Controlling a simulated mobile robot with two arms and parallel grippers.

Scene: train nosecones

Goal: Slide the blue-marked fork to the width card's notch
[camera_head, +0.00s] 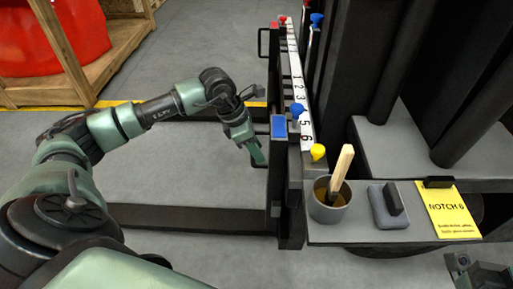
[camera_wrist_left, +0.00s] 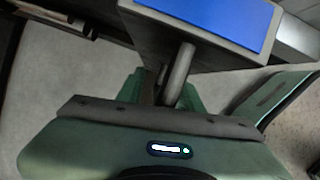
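The blue-marked fork (camera_head: 278,127) stands upright on the carriage, with a blue plate on its top. Its blue top (camera_wrist_left: 215,18) fills the upper part of the left wrist view, with a grey bar-shaped handle (camera_wrist_left: 181,70) below it. My left gripper (camera_head: 256,150) is beside the fork's left side, with its fingers at the handle. Whether they are clamped on it I cannot tell. The yellow card (camera_head: 448,212) reads "NOTCH 8" and lies on the shelf at right. A white numbered scale (camera_head: 302,97) runs along the carriage. Part of my right gripper (camera_head: 478,272) shows at the bottom right corner.
A red-marked fork (camera_head: 274,27) is at the far end. Dark mast columns rise at right.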

